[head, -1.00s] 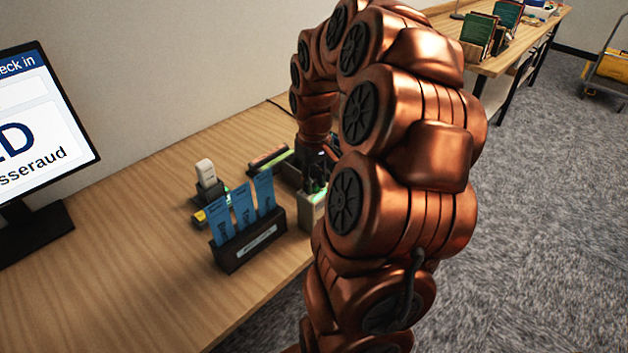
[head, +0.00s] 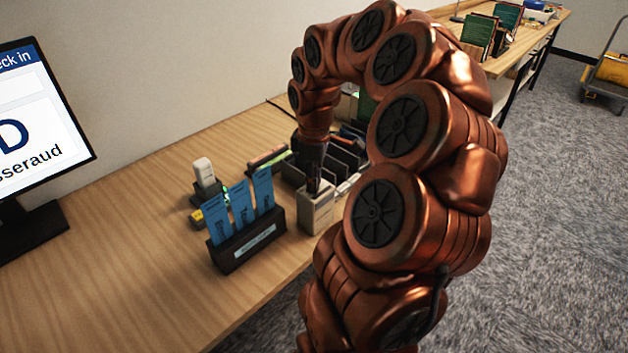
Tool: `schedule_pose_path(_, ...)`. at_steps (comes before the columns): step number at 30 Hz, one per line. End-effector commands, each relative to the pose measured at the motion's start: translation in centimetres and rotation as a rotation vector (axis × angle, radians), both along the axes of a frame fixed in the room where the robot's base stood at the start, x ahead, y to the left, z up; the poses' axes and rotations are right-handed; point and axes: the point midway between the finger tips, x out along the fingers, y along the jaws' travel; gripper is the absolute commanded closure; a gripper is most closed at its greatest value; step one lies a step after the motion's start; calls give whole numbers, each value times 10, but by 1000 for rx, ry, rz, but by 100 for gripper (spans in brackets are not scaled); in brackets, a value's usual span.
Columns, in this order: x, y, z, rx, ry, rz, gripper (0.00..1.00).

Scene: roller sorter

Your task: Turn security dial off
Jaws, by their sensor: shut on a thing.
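A small beige box (head: 317,215) stands near the front edge of the wooden desk, just right of the card holder. My gripper (head: 315,187) points down onto the top of this box. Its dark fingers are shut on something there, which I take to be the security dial. The dial itself is hidden by the fingers, so its setting cannot be read. No green glow shows on the box.
A black holder (head: 247,248) with blue cards stands close left of the box. A white handheld device (head: 204,174) and a dark slotted rack (head: 345,158) are nearby. A monitor (head: 40,130) stands at left. The desk's front left is clear.

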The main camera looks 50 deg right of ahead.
Motion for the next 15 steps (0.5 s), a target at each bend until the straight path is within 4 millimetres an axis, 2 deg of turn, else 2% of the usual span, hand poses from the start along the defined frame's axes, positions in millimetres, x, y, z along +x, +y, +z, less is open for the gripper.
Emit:
schedule_pose_path(6,1,1,1,1,-3,139,100)
schedule_pose_path(15,0,1,0,2,-1,242,100)
